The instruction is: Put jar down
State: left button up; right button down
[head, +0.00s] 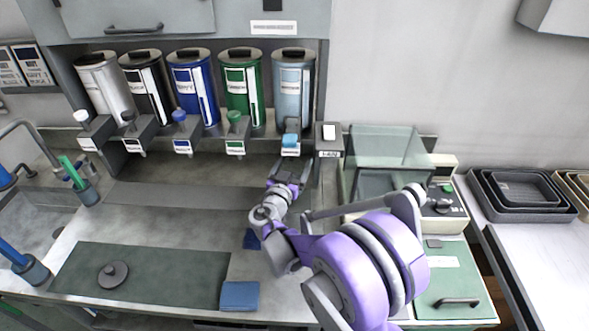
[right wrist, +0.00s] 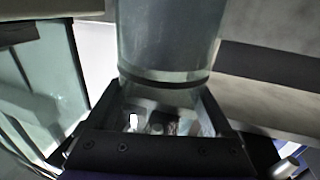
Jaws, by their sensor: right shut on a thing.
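My right gripper (head: 290,173) is over the back of the counter, below the light-blue dispenser at the right end of the row. In the right wrist view it is shut on a clear, glassy jar (right wrist: 168,45) with a dark band near its lower end. The jar fills the upper middle of that view, and its top is cut off. In the head view I cannot clearly make out the jar at the fingers. A grey round lid with a knob (head: 113,275) lies on the dark green mat (head: 185,265). My left gripper is not in view.
Several dispensers with taps, such as the green one (head: 243,85), line the back. A glass box (head: 385,150) stands right of the gripper. A folded blue cloth (head: 240,296) lies by the mat. The mat's right part is bare. Nested trays (head: 520,195) are far right.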

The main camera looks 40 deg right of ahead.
aim_at(295, 170)
jog(key=shift+f, duration=1.2)
jog(key=shift+f, duration=0.1)
jog(key=shift+f+b, duration=0.4)
jog(key=shift+b, duration=0.05)
jog(key=shift+a+f, duration=0.1)
grip_release()
jog(key=r+v, duration=0.1)
jog(key=v, duration=1.1)
jog(key=shift+r, duration=0.15)
